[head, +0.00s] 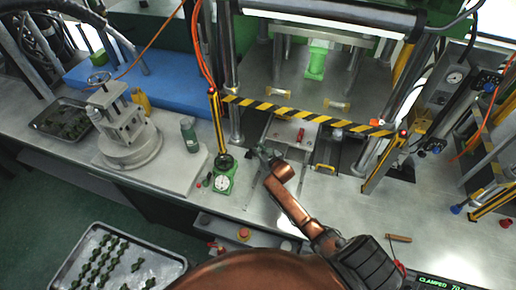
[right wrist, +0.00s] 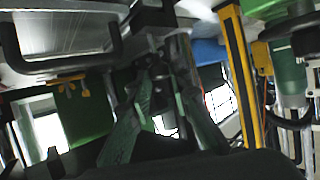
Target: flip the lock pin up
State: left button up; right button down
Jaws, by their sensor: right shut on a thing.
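My right gripper (head: 263,153) is at the front edge of the press, by the left side of the pale mould plate (head: 284,132). In the right wrist view the two green-grey fingers (right wrist: 165,125) close around a small dark upright part, which I take to be the lock pin (right wrist: 158,90). The fingers cover much of it, so its exact tilt cannot be told. In the head view the pin is too small and hidden to make out. A small red part (head: 300,134) shows on the mould plate. My left gripper is not in view.
A yellow-black striped bar (head: 305,115) crosses just above the work area. A green-based dial gauge (head: 222,182) stands close left of the gripper. The bench front right is mostly clear, with a wooden-handled tool (head: 399,238).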

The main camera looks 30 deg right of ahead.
jog(key=shift+w+r, duration=0.1)
jog(key=shift+r, duration=0.15)
jog(key=c, duration=2)
grip_release()
jog(key=shift+o, duration=1.2)
jog(key=d+v, duration=0.1)
jog(key=v, duration=1.1)
jog(key=shift+a, duration=0.4)
